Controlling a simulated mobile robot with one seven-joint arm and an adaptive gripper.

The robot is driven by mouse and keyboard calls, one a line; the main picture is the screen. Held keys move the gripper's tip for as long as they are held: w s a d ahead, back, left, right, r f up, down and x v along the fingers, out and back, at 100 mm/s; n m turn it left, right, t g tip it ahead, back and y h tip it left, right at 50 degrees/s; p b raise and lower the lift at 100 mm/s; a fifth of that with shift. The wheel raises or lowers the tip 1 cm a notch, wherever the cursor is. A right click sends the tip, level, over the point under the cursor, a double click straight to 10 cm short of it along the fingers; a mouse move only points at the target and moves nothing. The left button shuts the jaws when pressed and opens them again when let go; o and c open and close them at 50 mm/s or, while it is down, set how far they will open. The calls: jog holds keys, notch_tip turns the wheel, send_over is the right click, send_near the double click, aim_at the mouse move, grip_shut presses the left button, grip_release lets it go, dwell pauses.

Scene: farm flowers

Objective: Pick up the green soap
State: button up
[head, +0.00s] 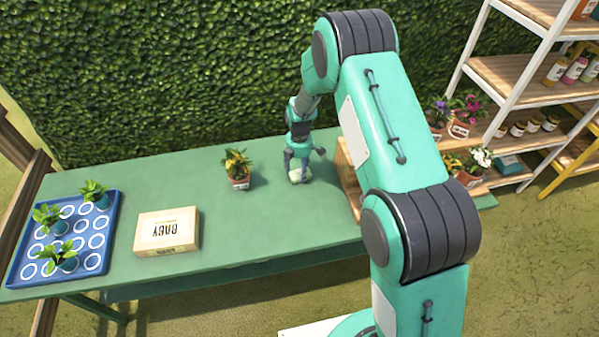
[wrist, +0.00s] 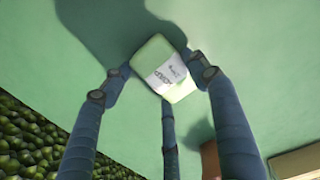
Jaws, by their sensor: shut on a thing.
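The green soap (wrist: 150,53) is a pale green block with a white label, seen in the wrist view between the fingers of my gripper (wrist: 158,85). My gripper is shut on it, with fingers at its left and right sides and a third finger below it in the picture. In the head view my gripper (head: 298,170) points down at the green table (head: 275,215), right of the middle. The soap shows there only as a small pale patch (head: 295,178) at the fingertips. I cannot tell whether it touches the table.
A wooden crate (head: 347,175) is close on the right. A hedge is behind; shelves (head: 515,75) stand right.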

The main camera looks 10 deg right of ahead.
aim_at(299, 170)
jog(key=shift+r, duration=0.6)
notch_tip(299, 170, up, 2)
jog(key=shift+r+p, duration=0.15)
jog(key=shift+p, duration=0.35)
jog(key=s, duration=0.5)
jog(key=s+r+p, duration=0.1)
jog(key=s, duration=0.4)
jog(key=s+p, duration=0.1)
jog(key=s, duration=0.5)
jog(key=shift+d+r, duration=0.2)
jog(key=shift+d, duration=0.2)
